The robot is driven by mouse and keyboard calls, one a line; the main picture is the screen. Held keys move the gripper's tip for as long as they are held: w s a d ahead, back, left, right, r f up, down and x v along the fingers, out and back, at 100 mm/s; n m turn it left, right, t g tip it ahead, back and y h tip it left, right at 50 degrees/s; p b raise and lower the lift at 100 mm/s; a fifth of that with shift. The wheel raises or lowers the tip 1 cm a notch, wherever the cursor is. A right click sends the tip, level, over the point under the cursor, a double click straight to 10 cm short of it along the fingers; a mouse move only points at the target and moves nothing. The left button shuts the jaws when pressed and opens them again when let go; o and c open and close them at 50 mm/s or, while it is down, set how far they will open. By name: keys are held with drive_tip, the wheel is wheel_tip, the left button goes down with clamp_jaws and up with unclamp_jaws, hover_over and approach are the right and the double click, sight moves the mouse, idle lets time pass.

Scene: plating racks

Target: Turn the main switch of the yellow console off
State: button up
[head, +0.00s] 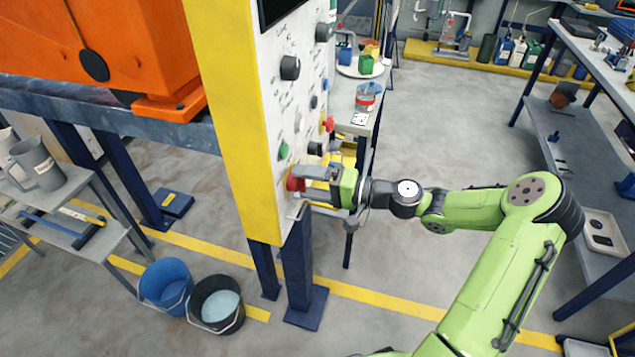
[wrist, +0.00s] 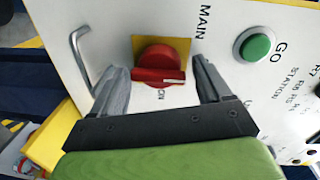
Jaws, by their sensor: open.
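The yellow console (head: 220,60) stands left of centre in the head view, with a white front panel full of knobs and buttons. Its main switch (wrist: 158,64) is a red rotary knob on a yellow plate, beside the word MAIN in the wrist view. A white mark on the knob points toward the right of the wrist picture; the word ON is printed below the knob. The switch also shows low on the panel in the head view (head: 294,181). My gripper (wrist: 160,82) is open, with one finger on each side of the red knob. I cannot tell whether the fingers touch it.
A green GO button (wrist: 255,46) is right of the switch, and a metal handle (wrist: 80,55) is to its left. Blue and black buckets (head: 216,304) stand on the floor below. A bench with containers (head: 363,95) is behind the panel.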

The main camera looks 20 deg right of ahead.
drive_tip(key=p+v, duration=0.3)
drive_tip(key=v, duration=1.2)
drive_tip(key=shift+s+d, duration=0.2)
drive_tip(key=shift+d, duration=0.05)
drive_tip(key=s+a+r+n+g+h+p, duration=0.2)
drive_tip(key=s+a+n+g+h+p, duration=0.15)
drive_tip(key=a+g+h, duration=0.65)
drive_tip(key=s+a+r+t+h+p, duration=0.1)
drive_tip(key=s+r+t+h, duration=0.1)
drive_tip(key=s+r, duration=0.5)
drive_tip(key=s+a+r+n+t+h+p, duration=0.1)
drive_tip(key=s+a+r+t, duration=0.1)
drive_tip(key=s+r, duration=0.4)
drive_tip(key=shift+s+r+t+h+p, duration=0.4)
drive_tip(key=shift+s+t, duration=0.4)
drive_tip(key=shift+s, duration=0.25)
